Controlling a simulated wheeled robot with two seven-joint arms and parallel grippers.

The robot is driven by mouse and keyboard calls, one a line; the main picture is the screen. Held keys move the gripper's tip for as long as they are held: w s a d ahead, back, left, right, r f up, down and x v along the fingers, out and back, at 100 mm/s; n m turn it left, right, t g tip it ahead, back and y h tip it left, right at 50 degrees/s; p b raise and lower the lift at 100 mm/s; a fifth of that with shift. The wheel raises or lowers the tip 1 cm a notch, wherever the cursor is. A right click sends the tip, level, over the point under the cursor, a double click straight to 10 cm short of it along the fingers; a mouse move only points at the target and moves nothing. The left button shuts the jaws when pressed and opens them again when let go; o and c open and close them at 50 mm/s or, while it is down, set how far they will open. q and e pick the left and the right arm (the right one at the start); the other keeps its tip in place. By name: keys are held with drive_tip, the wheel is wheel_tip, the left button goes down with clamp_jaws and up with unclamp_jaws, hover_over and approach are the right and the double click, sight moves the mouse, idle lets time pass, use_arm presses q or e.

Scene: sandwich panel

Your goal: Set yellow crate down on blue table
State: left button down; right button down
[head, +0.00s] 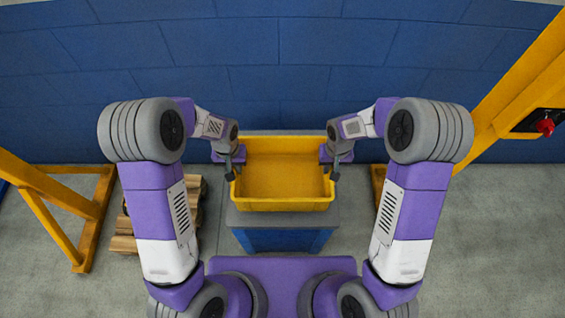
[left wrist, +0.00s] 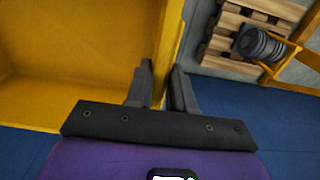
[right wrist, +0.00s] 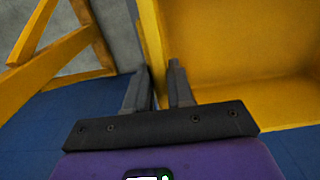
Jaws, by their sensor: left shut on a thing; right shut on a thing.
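The yellow crate (head: 284,170) is empty and level between my two grippers in the head view. Below it is the blue table (head: 283,240) with a grey top (head: 283,219); I cannot tell whether the crate touches the top. My left gripper (head: 232,172) is shut on the crate's left wall, and the wall (left wrist: 172,50) shows between its fingers in the left wrist view. My right gripper (head: 334,171) is shut on the right wall, which also shows between the fingers in the right wrist view (right wrist: 154,45). The crate hides most of the table top.
A wooden pallet (head: 124,232) lies on the floor at the left. Yellow frames stand at the left (head: 58,215) and right (head: 510,95), the right one with a red button (head: 545,126). A blue wall (head: 280,60) closes the back.

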use_arm(q)
drive_tip(key=shift+w+a, duration=0.3)
use_arm(e)
drive_tip(key=shift+w+d, duration=0.3)
use_arm(q)
drive_tip(key=shift+s, duration=0.15)
use_arm(e)
drive_tip(key=shift+s, duration=0.15)
use_arm(q)
drive_tip(key=shift+f, duration=0.15)
use_arm(e)
drive_tip(key=shift+f, duration=0.1)
